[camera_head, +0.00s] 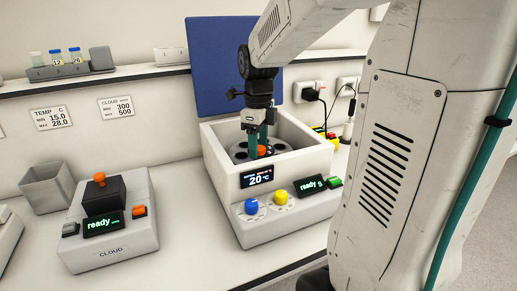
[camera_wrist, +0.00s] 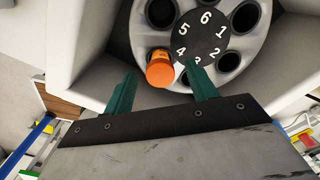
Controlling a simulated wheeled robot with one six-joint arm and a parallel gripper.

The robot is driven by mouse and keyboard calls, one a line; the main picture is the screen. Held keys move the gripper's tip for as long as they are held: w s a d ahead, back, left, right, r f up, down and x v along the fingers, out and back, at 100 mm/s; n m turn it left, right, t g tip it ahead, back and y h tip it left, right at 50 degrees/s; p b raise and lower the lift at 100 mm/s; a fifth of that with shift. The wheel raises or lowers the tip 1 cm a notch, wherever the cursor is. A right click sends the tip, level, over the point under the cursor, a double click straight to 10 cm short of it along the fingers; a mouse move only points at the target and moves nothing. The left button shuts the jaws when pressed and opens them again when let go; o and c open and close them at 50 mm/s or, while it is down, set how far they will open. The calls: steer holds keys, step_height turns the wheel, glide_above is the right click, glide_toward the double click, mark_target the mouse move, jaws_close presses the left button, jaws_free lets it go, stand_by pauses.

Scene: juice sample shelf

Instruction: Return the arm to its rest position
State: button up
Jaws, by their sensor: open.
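My gripper (camera_head: 258,142) points down into the open white centrifuge box (camera_head: 221,153), with its green fingers just above the rotor. In the wrist view my gripper (camera_wrist: 161,74) is open, its two fingers apart on either side of an orange-capped vial (camera_wrist: 160,72). The vial sits in a hole of the grey rotor (camera_wrist: 246,17), beside the number 4. The orange cap (camera_head: 263,151) also shows in the head view. My arm reaches in from the upper right.
The box walls surround my gripper closely, and a blue raised lid (camera_head: 215,65) stands behind it. A shelf (camera_head: 130,75) at the back holds a vial rack (camera_head: 70,70). The CLOUD device (camera_head: 115,240) and a grey bin (camera_head: 47,188) stand at left.

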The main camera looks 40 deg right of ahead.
step_height(320, 180, up, 6)
steer(key=shift+f, duration=0.15)
steer(key=shift+s+a, duration=0.1)
steer(key=shift+a, duration=0.05)
steer(key=s+a+f+n, duration=0.1)
steer(key=s+a+n, duration=0.3)
steer(key=n, duration=0.6)
steer(key=s+a+f+n, duration=0.1)
steer(key=s+a+n, duration=0.4)
steer(key=s+n, duration=0.4)
steer(key=s+a+f+n+t, duration=0.1)
steer(key=s+a+n, duration=0.4)
steer(key=n, duration=0.6)
steer(key=shift+s+f, duration=0.2)
steer(key=shift+s, duration=0.55)
